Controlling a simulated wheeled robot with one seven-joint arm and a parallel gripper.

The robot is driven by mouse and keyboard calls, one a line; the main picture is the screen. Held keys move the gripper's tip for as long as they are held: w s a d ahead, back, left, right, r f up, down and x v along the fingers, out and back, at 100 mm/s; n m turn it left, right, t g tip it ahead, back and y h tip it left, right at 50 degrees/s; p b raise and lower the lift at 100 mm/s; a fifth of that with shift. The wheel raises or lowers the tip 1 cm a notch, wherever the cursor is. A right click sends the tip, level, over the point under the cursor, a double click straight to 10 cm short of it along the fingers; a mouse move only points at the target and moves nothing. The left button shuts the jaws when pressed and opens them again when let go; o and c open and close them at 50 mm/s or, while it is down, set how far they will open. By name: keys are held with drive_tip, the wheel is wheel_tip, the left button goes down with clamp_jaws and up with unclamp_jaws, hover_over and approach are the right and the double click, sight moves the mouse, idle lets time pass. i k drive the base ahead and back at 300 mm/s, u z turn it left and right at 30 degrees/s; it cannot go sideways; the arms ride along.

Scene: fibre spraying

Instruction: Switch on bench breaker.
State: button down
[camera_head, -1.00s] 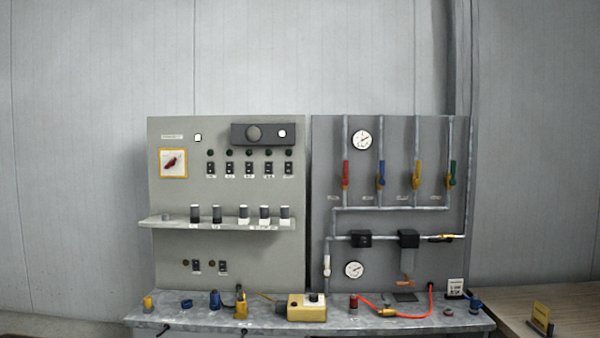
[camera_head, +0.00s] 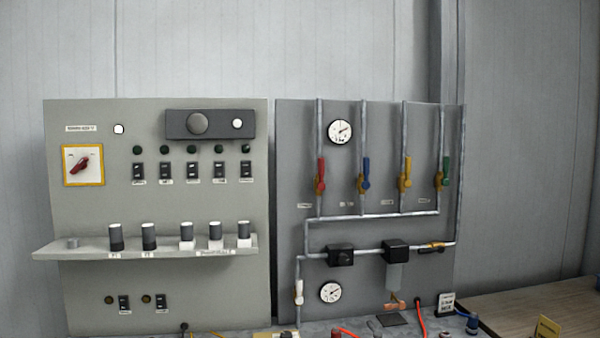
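The grey-green electrical panel (camera_head: 90,210) stands on the left of the bench. At its upper left is a red rotary switch (camera_head: 82,165) on a white plate with a yellow border. Its handle is tilted, running from lower left to upper right. A row of several small black rocker switches (camera_head: 192,171) sits to its right, each under a dark round lamp (camera_head: 191,149). Two more black switches (camera_head: 124,303) are low on the panel. The labels are too small to read, so I cannot tell which one is named bench breaker. My gripper is not in view.
A shelf (camera_head: 80,253) with several dark cylinders juts out from the panel. To the right is a grey pipe panel (camera_head: 290,180) with coloured valve handles and two gauges. The bench top (camera_head: 360,328) below holds small items. A wooden table (camera_head: 540,300) is at the right.

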sight(246, 166)
drive_tip(key=u, duration=0.05)
drive_tip(key=i, duration=0.9)
drive_tip(key=u, duration=0.4)
